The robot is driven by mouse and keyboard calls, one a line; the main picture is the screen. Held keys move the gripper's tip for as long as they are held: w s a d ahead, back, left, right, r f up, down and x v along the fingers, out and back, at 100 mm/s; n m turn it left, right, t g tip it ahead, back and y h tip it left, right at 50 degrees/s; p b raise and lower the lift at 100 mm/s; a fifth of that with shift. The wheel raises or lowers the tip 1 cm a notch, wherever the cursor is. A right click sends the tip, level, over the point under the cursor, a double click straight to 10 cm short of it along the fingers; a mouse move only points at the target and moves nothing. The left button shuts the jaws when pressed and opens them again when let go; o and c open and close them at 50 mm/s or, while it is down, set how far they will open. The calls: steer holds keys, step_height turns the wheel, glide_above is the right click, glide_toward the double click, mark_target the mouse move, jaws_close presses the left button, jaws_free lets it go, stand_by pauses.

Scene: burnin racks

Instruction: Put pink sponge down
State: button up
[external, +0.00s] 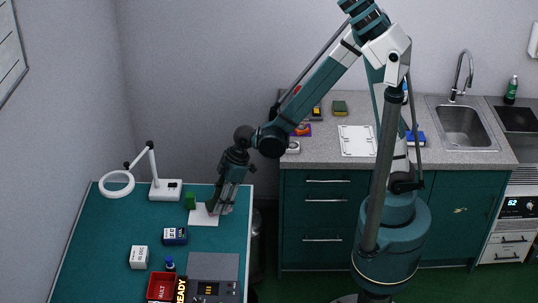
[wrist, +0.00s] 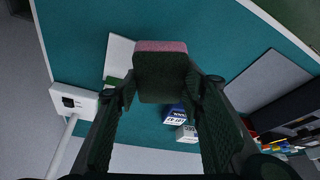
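The pink sponge (wrist: 162,46) shows in the wrist view with a pink edge and a dark face. It sits between the two fingers of my gripper (wrist: 162,82), which appear closed on its sides. In the external view my gripper (external: 221,208) points down low over the right part of the green table, at a white sheet (external: 203,219). I cannot make out the sponge there, nor tell whether it touches the table. The sheet also shows in the wrist view (wrist: 118,52), left of the sponge.
A green block (external: 190,201) stands beside the sheet. A magnifier lamp (external: 165,189) stands behind it. The table's left side is clear.

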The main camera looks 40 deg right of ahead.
steer(key=shift+f, duration=0.1)
steer(key=shift+f+b, duration=0.3)
steer(key=shift+f, duration=1.7)
steer(key=shift+f+b, duration=0.45)
steer(key=o, duration=0.6)
steer(key=shift+r, duration=0.1)
steer(key=shift+o, duration=0.2)
steer(key=shift+r+p, duration=0.2)
steer(key=shift+p, duration=0.1)
steer(key=shift+r, duration=0.15)
steer(key=p+v, duration=0.2)
steer(key=v, duration=1)
